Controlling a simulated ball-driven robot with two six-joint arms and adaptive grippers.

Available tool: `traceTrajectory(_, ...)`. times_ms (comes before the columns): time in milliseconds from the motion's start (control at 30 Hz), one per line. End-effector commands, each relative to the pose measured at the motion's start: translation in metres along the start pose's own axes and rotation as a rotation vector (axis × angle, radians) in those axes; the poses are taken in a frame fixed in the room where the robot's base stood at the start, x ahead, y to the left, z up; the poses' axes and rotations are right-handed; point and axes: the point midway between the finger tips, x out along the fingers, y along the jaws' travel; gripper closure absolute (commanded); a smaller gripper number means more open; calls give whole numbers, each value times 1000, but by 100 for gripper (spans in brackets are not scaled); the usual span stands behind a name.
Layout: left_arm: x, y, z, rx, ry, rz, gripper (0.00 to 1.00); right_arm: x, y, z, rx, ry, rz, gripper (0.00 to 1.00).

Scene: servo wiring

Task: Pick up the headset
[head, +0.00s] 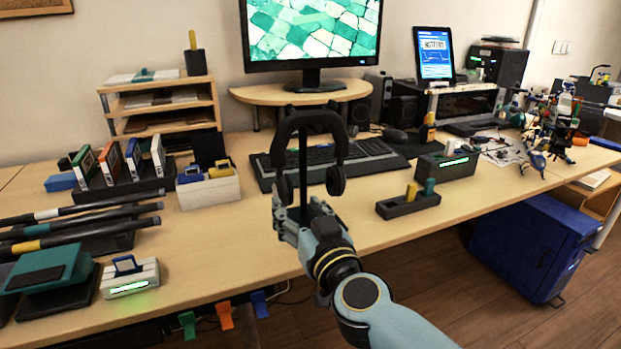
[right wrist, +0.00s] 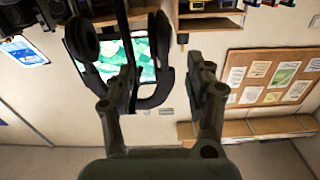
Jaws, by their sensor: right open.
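The black headset (head: 337,178) hangs upright on a thin dark stand (head: 303,155) at the middle of the desk, band at the top and ear cups low on either side. In the right wrist view the headset (right wrist: 82,40) appears upside down at upper left, with its band partly behind one finger. My right gripper (head: 296,210) is in front of the headset at about ear-cup height, just below it in the head view. In the wrist view this gripper (right wrist: 163,85) has its fingers wide apart with nothing held between them. My left gripper is in neither view.
A keyboard (head: 375,158) and monitor (head: 312,35) stand behind the headset. A white box (head: 208,190) is to the left, and a dark block with coloured pegs (head: 407,205) to the right. The desk's front edge near my arm is bare.

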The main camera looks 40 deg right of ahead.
Motion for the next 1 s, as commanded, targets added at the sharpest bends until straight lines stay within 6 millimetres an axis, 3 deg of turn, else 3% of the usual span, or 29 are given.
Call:
traceTrajectory(100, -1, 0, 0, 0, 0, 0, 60, 21, 0, -2, -1, 3, -2, 46)
traceTrajectory(367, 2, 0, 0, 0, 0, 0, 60, 46, 0, -1, -1, 3, -3, 46)
traceTrajectory(600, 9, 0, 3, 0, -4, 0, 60, 81, 0, 0, -2, 2, -3, 46)
traceTrajectory(900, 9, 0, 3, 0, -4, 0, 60, 87, 0, -1, -1, 1, -4, 46)
traceTrajectory(1000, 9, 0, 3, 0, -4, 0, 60, 87, 0, -1, -1, 1, -4, 59)
